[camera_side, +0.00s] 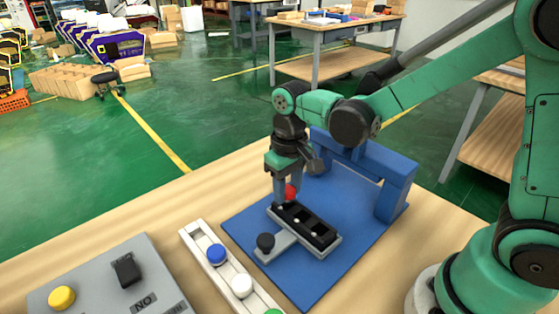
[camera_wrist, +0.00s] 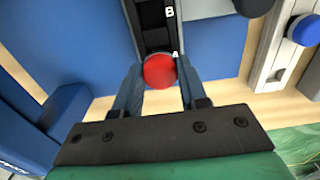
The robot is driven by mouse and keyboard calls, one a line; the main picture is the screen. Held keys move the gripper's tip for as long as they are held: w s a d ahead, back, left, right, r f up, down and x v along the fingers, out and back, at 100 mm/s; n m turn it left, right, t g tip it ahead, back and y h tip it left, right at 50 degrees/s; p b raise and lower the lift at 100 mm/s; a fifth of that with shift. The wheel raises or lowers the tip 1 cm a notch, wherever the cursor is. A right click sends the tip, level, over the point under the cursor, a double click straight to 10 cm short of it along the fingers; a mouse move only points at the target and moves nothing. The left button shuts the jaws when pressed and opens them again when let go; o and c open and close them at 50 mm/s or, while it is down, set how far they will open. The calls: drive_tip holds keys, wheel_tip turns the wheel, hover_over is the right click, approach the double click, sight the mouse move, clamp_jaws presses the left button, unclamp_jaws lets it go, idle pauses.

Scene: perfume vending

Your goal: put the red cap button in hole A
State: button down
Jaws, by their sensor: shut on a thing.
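The red cap button (camera_side: 291,192) is held by my gripper (camera_side: 287,196) above the far-left end of the black holder strip (camera_side: 305,227). In the wrist view the red cap (camera_wrist: 159,71) sits between the two fingers of my gripper (camera_wrist: 158,85), beside the letter A on the black strip (camera_wrist: 152,38). Hole A itself is hidden by the cap and fingers. The letter B shows further along the strip. I cannot tell whether the button is touching the strip.
A blue plate (camera_side: 335,255) carries the strip, a grey bracket with a dark knob (camera_side: 265,242) and a blue arch (camera_side: 365,165). A white rack (camera_side: 201,252) holds blue (camera_side: 216,253), white (camera_side: 242,286) and green (camera_side: 273,311) buttons. A grey control box (camera_side: 110,280) stands at lower left.

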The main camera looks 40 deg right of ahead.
drive_tip(key=shift+f, duration=0.5)
idle(0.3)
unclamp_jaws()
idle(0.4)
drive_tip(key=shift+r, duration=3.5)
